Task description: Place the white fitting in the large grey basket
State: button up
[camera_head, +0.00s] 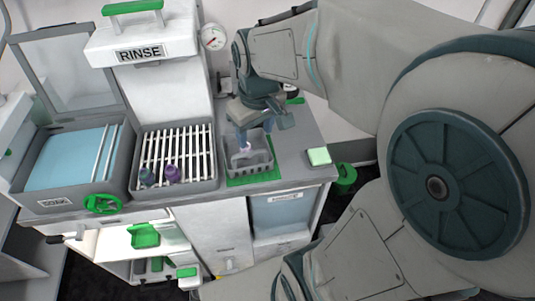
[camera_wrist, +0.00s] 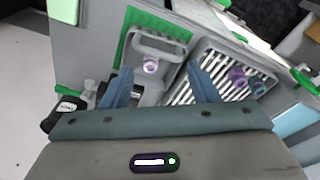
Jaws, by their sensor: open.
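The grey basket (camera_head: 262,163) stands on a green mat on the counter, right of the slatted rack. It also shows in the wrist view (camera_wrist: 170,47). The white fitting (camera_wrist: 151,65), a small pale ring with a pinkish tint, appears within the basket's outline and shows as a pale spot there in the head view (camera_head: 244,147). Whether it rests on the basket floor is hard to tell. My gripper (camera_head: 262,128) is above the basket with its fingers apart. In the wrist view the fingers (camera_wrist: 159,67) frame the fitting with visible gaps, touching nothing clearly.
A purple fitting (camera_head: 172,174) and a blue-grey fitting (camera_head: 147,177) stand on the white slatted rack (camera_head: 190,150) in its grey tray. The soak basin (camera_head: 70,155) is at left. A pale green-edged block (camera_head: 318,156) lies at the counter's right. The rinse housing (camera_head: 150,75) rises behind.

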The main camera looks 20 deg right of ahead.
jog(key=s+m+t, duration=0.1)
jog(key=s+m, duration=0.2)
jog(key=s, duration=0.5)
jog(key=shift+s, duration=0.2)
